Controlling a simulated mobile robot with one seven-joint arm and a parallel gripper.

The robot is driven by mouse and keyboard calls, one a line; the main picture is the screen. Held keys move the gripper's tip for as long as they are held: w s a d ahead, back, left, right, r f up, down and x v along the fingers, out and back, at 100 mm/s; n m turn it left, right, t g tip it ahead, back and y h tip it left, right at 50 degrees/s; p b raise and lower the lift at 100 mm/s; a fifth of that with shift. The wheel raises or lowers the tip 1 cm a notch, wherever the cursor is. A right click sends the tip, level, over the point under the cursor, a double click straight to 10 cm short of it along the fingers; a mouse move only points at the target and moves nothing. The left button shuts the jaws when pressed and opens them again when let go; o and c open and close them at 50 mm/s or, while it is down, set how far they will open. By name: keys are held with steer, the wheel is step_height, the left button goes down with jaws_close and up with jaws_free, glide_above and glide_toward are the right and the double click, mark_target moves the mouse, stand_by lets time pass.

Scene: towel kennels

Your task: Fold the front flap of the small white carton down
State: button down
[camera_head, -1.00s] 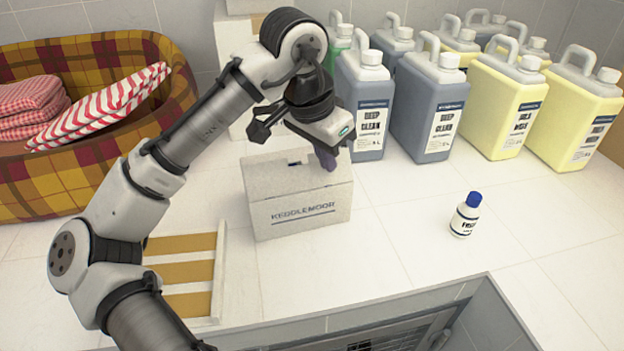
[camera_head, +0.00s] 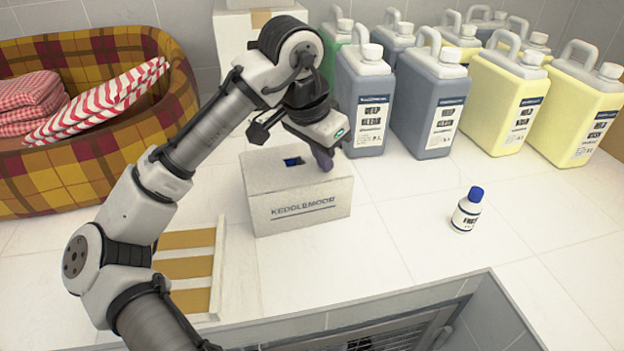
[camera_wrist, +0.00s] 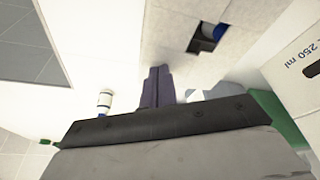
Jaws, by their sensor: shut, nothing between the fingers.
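The small white carton (camera_head: 300,208), printed KEDDLEMOOR, stands on the white tiled surface. Its top looks mostly flat, with a small dark opening through which something blue shows. In the wrist view the carton's top (camera_wrist: 172,32) has a squarish hole with a blue and white item inside. I cannot tell the front flap's edge from the rest of the top. My gripper (camera_head: 323,159) is shut and empty, its purple fingers pointing down at the right part of the carton's top. They also show in the wrist view (camera_wrist: 157,75). Whether they touch the top is unclear.
Several large jugs (camera_head: 430,105) stand behind and right of the carton. A small blue-capped bottle (camera_head: 466,213) stands to the right. A slatted tray (camera_head: 190,270) lies front left. A plaid pet bed (camera_head: 70,175) with towels is at left.

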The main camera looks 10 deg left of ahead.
steer(key=shift+f, duration=0.25)
steer(key=shift+r, duration=0.1)
step_height(320, 180, up, 3)
steer(key=p, duration=0.2)
steer(key=shift+p, duration=0.35)
steer(key=shift+r, duration=2.5)
